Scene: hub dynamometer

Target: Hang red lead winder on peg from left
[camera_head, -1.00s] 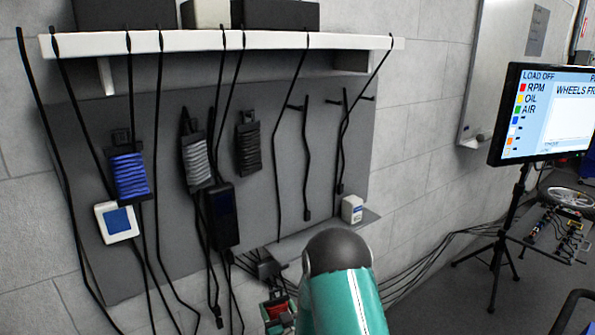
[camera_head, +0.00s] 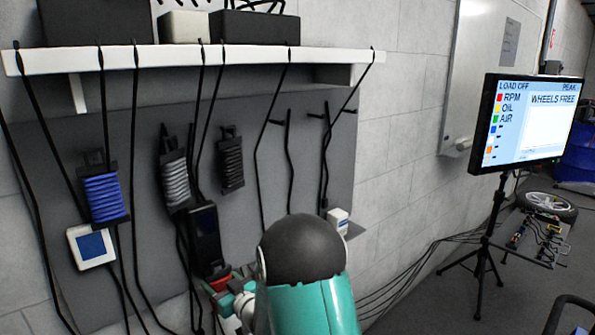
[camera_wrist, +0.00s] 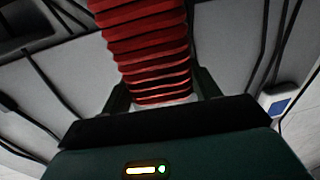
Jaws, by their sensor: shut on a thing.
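The red lead winder (camera_wrist: 150,50) fills the top middle of the wrist view, its ribbed red body between my two fingers. My gripper (camera_wrist: 160,92) is shut on it. In the head view only a red bit of the winder (camera_head: 218,284) shows, left of my arm, low in front of the grey board (camera_head: 262,100). Blue (camera_head: 103,198), grey (camera_head: 175,183) and black (camera_head: 231,174) winders hang on the board from left to right. Two bare pegs (camera_head: 278,122) (camera_head: 333,115) are to their right, with dark leads hanging nearby. My arm hides the board's lower part.
Several black leads hang from the white shelf (camera_head: 130,58) across the board. A dark handheld device (camera_head: 205,240) hangs near my gripper. A white-and-blue box (camera_head: 91,247) is at left, a small white box (camera_head: 338,219) at right. A monitor (camera_head: 530,122) stands at far right.

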